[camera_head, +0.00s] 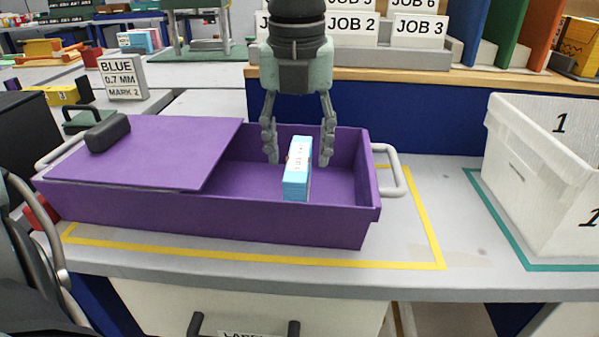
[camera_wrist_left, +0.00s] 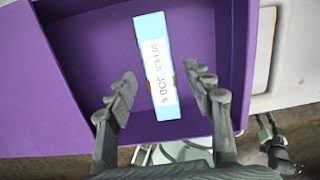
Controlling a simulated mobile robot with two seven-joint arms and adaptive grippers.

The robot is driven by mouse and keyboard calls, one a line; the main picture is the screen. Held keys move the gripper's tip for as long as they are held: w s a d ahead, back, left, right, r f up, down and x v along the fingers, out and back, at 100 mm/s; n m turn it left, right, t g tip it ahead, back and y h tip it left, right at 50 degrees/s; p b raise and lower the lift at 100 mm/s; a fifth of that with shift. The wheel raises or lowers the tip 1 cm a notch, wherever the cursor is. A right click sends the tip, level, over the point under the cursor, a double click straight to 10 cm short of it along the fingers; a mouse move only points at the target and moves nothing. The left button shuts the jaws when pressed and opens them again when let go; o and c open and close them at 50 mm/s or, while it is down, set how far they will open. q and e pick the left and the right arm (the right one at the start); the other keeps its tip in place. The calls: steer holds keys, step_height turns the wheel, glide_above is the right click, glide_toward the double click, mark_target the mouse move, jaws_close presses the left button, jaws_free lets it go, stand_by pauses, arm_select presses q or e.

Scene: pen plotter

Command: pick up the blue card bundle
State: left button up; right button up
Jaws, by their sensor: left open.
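The blue card bundle (camera_head: 297,170) stands upright on its narrow side in the open right part of a purple box (camera_head: 290,222). It is light blue with a white printed label. In the left wrist view the bundle (camera_wrist_left: 156,68) lies between the finger lines, its label reading JOB and a number. My left gripper (camera_head: 297,156) points down from above, open, with one finger on each side of the bundle and visible gaps. In the left wrist view the left gripper (camera_wrist_left: 160,82) also shows its fingers apart from the bundle. A dark part, perhaps my right gripper (camera_wrist_left: 268,132), shows low at right.
A purple lid (camera_head: 160,150) covers the box's left part, with a dark knob (camera_head: 107,132). The box has a light side handle (camera_head: 392,172) and stands inside a yellow outline (camera_head: 425,235). A white bin (camera_head: 530,170) stands right. Labelled JOB blocks (camera_head: 420,30) stand behind.

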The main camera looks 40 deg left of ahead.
arm_select(q)
steer(key=f, duration=0.6)
steer(key=shift+w+a, duration=0.15)
steer(key=shift+w, duration=0.2)
jaws_close()
